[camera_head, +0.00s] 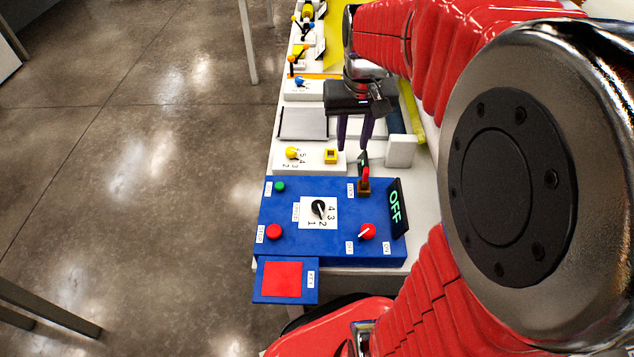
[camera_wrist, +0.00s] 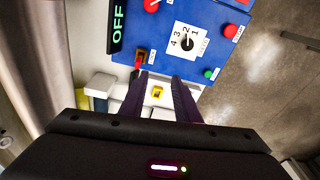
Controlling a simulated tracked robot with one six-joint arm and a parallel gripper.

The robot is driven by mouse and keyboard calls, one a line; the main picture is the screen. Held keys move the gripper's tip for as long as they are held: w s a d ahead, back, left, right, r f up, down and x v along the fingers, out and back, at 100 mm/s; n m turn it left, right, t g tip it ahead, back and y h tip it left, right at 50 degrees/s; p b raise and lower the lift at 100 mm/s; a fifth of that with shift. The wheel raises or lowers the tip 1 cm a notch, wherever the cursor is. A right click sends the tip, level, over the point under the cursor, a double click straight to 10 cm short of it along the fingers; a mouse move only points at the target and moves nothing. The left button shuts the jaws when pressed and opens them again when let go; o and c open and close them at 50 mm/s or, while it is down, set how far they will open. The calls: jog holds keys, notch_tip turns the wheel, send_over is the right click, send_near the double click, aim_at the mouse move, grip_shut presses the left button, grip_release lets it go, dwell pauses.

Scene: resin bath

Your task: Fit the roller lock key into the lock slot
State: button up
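A small red piece with a dark top, seemingly the key (camera_head: 366,173), stands upright at a brown slot block (camera_head: 364,188) on the blue panel (camera_head: 335,240). In the wrist view the red piece (camera_wrist: 137,66) shows beside the left fingertip, at the brown block (camera_wrist: 141,54). How deep it sits I cannot tell. My gripper (camera_head: 352,147) is open and points down just behind the panel's back edge. Its fingers (camera_wrist: 160,76) are apart with nothing between them.
The panel carries a black dial (camera_head: 318,208), a red knob (camera_head: 367,231), a red button (camera_head: 273,231), a green button (camera_head: 280,186) and an OFF display (camera_head: 396,207). A red pad (camera_head: 282,279) lies bare in front. A yellow-topped unit (camera_head: 330,156) stands behind.

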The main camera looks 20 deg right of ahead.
jog(key=s+a+r+n+t, duration=0.3)
jog(key=s+a+r+t, duration=0.1)
jog(key=s+a, duration=0.7)
jog(key=a, duration=0.3)
jog(key=shift+s+n+y, duration=0.3)
jog(key=shift+s+n, duration=0.1)
dwell(0.8)
